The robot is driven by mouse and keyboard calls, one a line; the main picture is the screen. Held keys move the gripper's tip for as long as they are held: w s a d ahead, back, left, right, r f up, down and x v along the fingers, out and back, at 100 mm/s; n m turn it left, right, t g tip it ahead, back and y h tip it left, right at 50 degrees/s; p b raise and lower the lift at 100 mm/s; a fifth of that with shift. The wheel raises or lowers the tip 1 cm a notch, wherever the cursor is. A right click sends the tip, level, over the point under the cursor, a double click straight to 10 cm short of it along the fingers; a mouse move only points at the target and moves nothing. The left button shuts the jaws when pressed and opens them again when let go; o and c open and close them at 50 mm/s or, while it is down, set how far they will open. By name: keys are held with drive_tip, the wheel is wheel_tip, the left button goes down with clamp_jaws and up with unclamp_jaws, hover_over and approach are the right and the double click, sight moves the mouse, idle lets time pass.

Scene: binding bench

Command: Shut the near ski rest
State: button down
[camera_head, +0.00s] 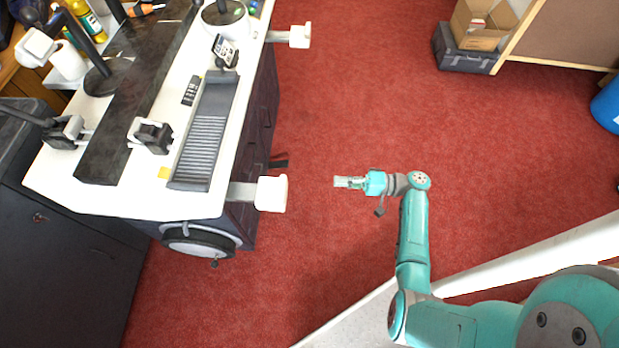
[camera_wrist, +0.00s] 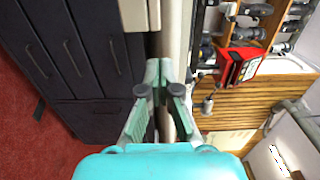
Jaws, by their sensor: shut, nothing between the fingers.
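The near ski rest (camera_head: 272,193) is a white block on a pale arm, and it sticks out past the bench's right edge in the head view. A pale block (camera_wrist: 140,12), likely this rest's pad, shows at the top of the wrist view, beyond my fingertips. My gripper (camera_head: 338,182) is shut and empty. It points left at the near rest, with a gap of red floor between them in the head view. The fingers (camera_wrist: 166,72) also show in the wrist view, their tips close together.
The far ski rest (camera_head: 300,36) also sticks out from the bench (camera_head: 150,203). The bench top carries a dark grooved tray (camera_head: 203,135) and clamps. A round black-and-white fitting (camera_head: 202,240) hangs at the bench's front end. Red floor is clear around my gripper.

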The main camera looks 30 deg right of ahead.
sight(250, 191)
drive_tip(key=x, duration=1.3)
drive_tip(key=shift+w+a, duration=0.25)
drive_tip(key=shift+a, duration=0.05)
drive_tip(key=x, duration=1.4)
drive_tip(key=shift+a, duration=0.15)
